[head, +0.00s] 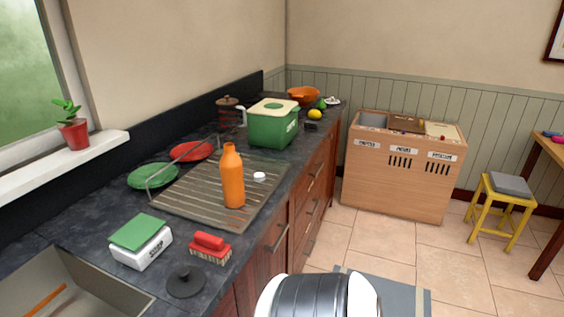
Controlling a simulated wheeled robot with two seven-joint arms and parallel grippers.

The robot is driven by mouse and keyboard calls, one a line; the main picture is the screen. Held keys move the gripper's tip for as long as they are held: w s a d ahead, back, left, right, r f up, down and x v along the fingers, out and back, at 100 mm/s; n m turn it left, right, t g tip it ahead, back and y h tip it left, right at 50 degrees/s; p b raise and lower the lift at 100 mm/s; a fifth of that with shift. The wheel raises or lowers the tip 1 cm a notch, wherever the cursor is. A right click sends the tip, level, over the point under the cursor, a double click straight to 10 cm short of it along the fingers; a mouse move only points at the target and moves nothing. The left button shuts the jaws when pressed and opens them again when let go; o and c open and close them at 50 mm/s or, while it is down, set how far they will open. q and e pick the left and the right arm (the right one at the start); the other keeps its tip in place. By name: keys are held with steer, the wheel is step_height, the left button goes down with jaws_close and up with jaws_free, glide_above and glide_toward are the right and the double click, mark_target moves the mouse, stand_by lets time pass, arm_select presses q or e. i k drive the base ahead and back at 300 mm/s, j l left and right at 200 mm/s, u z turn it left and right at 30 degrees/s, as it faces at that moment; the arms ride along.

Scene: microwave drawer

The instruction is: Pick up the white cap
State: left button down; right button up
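The white cap (259,176) is a small round piece lying on the ridged draining board (182,194) on the dark counter. It is just right of an orange bottle (233,180), which stands upright on the same board. The cap and the bottle look close together, with a small gap between them. Neither of my grippers shows in the head view.
A soap box (142,251), a red brush (210,247) and a black disc (186,281) sit in front of the board. Plates (152,176) stand in a rack at its left. A green bin (273,127) stands behind. The sink (100,278) is front left.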

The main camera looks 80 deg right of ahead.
mark_target(259, 176)
steer(key=z, duration=2.1)
